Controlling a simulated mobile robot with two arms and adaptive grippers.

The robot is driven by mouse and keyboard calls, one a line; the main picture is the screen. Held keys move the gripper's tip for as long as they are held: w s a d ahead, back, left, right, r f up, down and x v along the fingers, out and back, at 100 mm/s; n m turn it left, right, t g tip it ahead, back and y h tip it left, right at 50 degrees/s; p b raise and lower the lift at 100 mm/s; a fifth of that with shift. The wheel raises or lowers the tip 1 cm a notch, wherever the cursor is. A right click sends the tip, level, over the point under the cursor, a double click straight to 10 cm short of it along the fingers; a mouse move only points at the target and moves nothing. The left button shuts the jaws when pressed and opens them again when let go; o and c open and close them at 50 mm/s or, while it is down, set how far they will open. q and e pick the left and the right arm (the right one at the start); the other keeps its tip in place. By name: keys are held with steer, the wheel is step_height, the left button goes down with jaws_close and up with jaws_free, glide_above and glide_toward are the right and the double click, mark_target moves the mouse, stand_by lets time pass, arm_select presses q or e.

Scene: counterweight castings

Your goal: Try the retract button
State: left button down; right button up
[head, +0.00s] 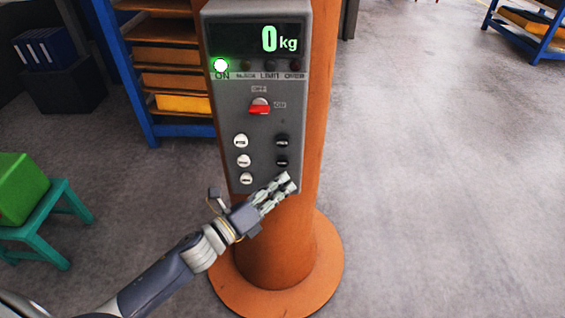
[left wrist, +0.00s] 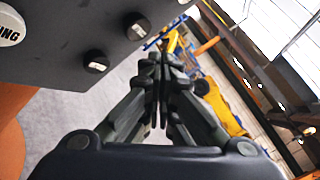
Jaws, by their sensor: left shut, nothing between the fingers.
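A grey control box (head: 262,130) is on an orange column in the head view. It has a column of white buttons (head: 243,160) on the left and black buttons (head: 282,142) on the right. Their labels are too small to read, so I cannot tell which is retract. My left gripper (head: 287,182) is shut and empty in front of the box's lower right corner, below the visible black buttons, and may hide part of the panel there. In the left wrist view its closed fingers (left wrist: 162,62) are near two black buttons (left wrist: 97,62) and appear apart from them.
The display (head: 270,40) reads 0 kg and the green ON lamp (head: 221,65) is lit. A red switch (head: 260,107) is mid-panel. The orange column (head: 275,250) has a round base. A green stool (head: 60,215) and a blue rack (head: 120,70) stand left.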

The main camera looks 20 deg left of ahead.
arm_select(q)
steer(key=shift+w+a, duration=0.25)
steer(key=shift+w, duration=0.65)
steer(key=shift+w, duration=0.1)
stand_by(0.8)
steer(key=shift+w+a, duration=0.1)
steer(key=shift+w, duration=0.2)
steer(key=shift+w+a, duration=0.15)
steer(key=shift+w, duration=0.3)
stand_by(1.3)
steer(key=shift+s, duration=0.1)
stand_by(2.7)
steer(key=shift+s+d, duration=0.25)
steer(key=shift+s, duration=0.5)
steer(key=shift+s+d, duration=0.25)
steer(key=shift+s, duration=0.55)
steer(key=shift+s+d, duration=0.2)
steer(key=shift+s, duration=0.6)
steer(key=shift+s+d, duration=0.25)
steer(key=shift+s, duration=0.55)
